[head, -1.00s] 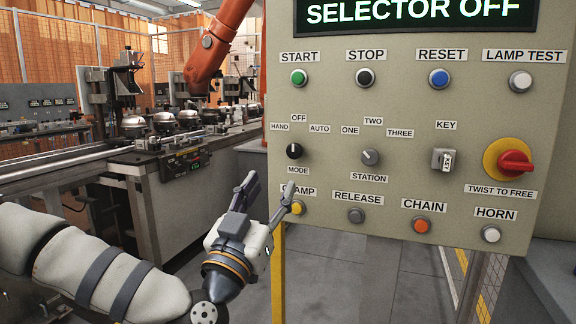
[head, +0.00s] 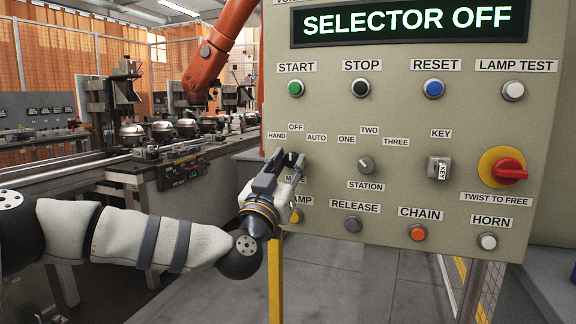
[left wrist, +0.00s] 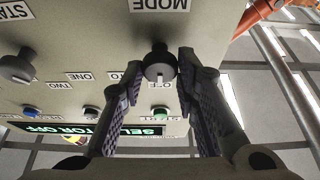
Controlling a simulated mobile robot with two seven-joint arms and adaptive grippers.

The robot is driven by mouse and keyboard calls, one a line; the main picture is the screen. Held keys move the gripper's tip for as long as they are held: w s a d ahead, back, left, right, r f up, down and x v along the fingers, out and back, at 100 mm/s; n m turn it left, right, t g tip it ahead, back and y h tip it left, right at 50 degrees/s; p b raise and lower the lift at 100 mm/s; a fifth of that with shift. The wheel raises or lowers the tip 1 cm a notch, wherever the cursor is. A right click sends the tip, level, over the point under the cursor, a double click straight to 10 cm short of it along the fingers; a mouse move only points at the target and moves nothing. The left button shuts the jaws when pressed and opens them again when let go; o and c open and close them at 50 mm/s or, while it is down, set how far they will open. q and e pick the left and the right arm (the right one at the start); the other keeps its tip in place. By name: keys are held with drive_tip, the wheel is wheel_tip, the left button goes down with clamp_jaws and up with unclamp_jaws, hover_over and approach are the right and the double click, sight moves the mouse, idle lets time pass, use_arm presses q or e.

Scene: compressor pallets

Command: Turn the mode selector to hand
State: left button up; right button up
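The mode selector (head: 291,158) is a small black knob on the beige panel, under the labels HAND (head: 277,135), OFF (head: 295,127) and AUTO (head: 316,138). In the left wrist view the knob (left wrist: 158,66) has its white mark toward the OFF label. My left gripper (head: 284,166) is at the knob and partly hides it and the MODE label. In the left wrist view my left gripper's fingers (left wrist: 159,70) are open, one on each side of the knob, with a small gap to each. The display (head: 412,20) reads SELECTOR OFF. My right gripper is not in view.
The station selector (head: 366,166) is to the right of the mode knob. The clamp button (head: 294,216) is just below my gripper. The start button (head: 295,88) is above, and a red twist knob (head: 509,171) is far right. A conveyor line (head: 180,150) stands behind on the left.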

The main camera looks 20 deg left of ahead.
use_arm(q)
clamp_jaws()
drive_tip(key=shift+d+r+n+y+p, duration=0.1)
drive_tip(key=shift+r+n+y+p, duration=0.25)
drive_tip(key=shift+n+p, duration=0.4)
drive_tip(key=shift+n+y, duration=0.65)
drive_tip(key=shift+n, duration=0.5)
drive_tip(key=n+y, duration=0.1)
drive_tip(key=n, duration=0.2)
drive_tip(key=n+g+y+p, duration=0.1)
drive_tip(key=n+y, duration=0.1)
drive_tip(key=n, duration=0.1)
drive_tip(key=shift+f+p, duration=0.15)
drive_tip(key=shift+p, duration=0.15)
drive_tip(key=shift+d+f+n+g+y, duration=0.1)
drive_tip(key=shift+n+g+y, duration=0.35)
drive_tip(key=shift+n, duration=0.85)
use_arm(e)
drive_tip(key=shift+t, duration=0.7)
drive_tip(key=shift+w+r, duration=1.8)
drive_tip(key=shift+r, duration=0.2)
use_arm(q)
drive_tip(key=o, duration=1)
unclamp_jaws()
